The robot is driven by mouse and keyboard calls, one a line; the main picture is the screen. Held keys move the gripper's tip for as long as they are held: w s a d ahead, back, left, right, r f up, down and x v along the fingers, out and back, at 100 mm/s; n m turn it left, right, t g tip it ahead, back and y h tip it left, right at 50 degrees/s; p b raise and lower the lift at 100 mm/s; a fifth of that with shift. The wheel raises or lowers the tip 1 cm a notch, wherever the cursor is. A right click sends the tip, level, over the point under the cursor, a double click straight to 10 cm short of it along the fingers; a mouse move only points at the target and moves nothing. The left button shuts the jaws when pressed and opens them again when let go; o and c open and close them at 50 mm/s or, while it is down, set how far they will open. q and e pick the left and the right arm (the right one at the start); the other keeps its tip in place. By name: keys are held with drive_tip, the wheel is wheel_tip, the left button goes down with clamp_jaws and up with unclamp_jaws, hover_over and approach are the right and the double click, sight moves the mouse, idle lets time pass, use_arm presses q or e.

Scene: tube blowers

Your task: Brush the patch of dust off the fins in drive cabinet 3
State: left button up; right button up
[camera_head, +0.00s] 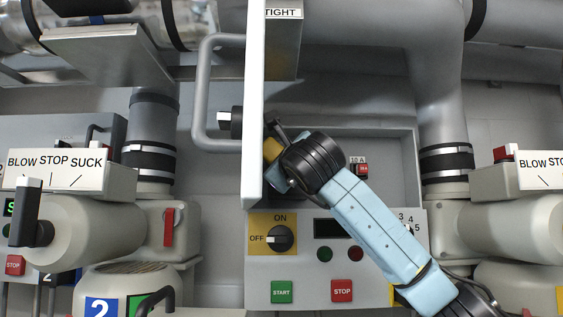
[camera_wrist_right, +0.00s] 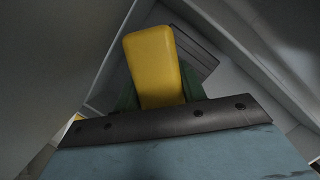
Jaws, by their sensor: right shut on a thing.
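The drive cabinet (camera_head: 385,135) in the middle of the head view has its door (camera_head: 255,110) standing open, seen nearly edge-on; I see no number on it. My right arm reaches into it from the lower right. My right gripper (camera_head: 276,165) is just right of the door edge, shut on a yellow block-like brush (camera_head: 272,149). In the right wrist view the yellow brush (camera_wrist_right: 153,65) stands between green fingers, and its bristles are hidden. Dark ribbed fins (camera_wrist_right: 200,55) show behind it, partly covered. I cannot make out the dust patch. My left gripper is not in view.
A grey door handle (camera_head: 204,95) sticks out left of the door. Below the opening are an ON/OFF knob (camera_head: 280,238), a green START button (camera_head: 281,291) and a red STOP button (camera_head: 342,291). Pipes and blowers stand on both sides. A red 10 A part (camera_head: 362,169) sits inside the cabinet.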

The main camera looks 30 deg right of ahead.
drive_tip(key=shift+w+d, duration=0.55)
drive_tip(key=shift+w, duration=0.35)
